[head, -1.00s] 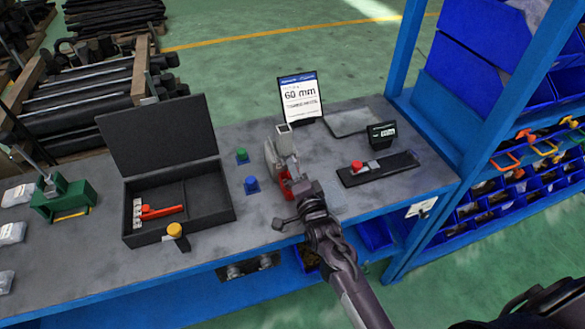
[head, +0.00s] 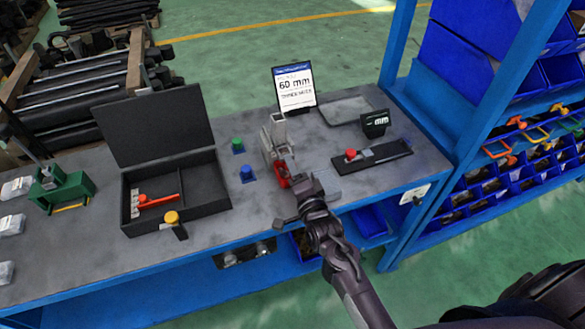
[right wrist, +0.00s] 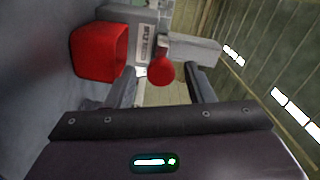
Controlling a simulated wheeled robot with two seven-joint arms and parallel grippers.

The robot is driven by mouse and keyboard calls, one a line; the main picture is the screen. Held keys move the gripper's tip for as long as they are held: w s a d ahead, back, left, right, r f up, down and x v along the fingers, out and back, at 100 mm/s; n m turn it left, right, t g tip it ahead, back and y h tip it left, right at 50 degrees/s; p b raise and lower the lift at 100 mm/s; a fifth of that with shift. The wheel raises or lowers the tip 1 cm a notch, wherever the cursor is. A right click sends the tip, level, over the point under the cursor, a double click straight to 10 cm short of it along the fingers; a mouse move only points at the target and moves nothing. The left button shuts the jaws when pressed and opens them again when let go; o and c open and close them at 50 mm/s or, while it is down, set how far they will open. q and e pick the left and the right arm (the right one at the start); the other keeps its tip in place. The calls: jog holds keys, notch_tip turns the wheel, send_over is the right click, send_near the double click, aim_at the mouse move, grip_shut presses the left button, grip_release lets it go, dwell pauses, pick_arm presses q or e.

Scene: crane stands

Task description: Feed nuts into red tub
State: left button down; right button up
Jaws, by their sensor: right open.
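A grey upright dispenser (head: 277,138) stands on the bench with the red tub (head: 283,174) low at its front. In the right wrist view the red tub (right wrist: 100,52) is at upper left, beside the grey body. A red ball knob (right wrist: 160,70) shows at the dispenser's front. My right gripper (head: 298,188) is just in front of the dispenser. In the right wrist view its open fingers (right wrist: 162,82) stand on either side of the knob; whether they touch it I cannot tell. No nuts can be made out. My left gripper is not in view.
A black open case (head: 175,200) with a red tool stands left. Blue (head: 247,174) and green (head: 238,146) knobs stand between case and dispenser. A "60 mm" sign (head: 295,87) is behind; a black gauge plate (head: 372,155) lies right. A blue rack post (head: 415,230) rises at right.

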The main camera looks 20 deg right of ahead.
jog(key=s+b, duration=0.1)
jog(key=s, duration=0.6)
jog(key=shift+d, duration=0.1)
jog(key=shift+w, duration=0.1)
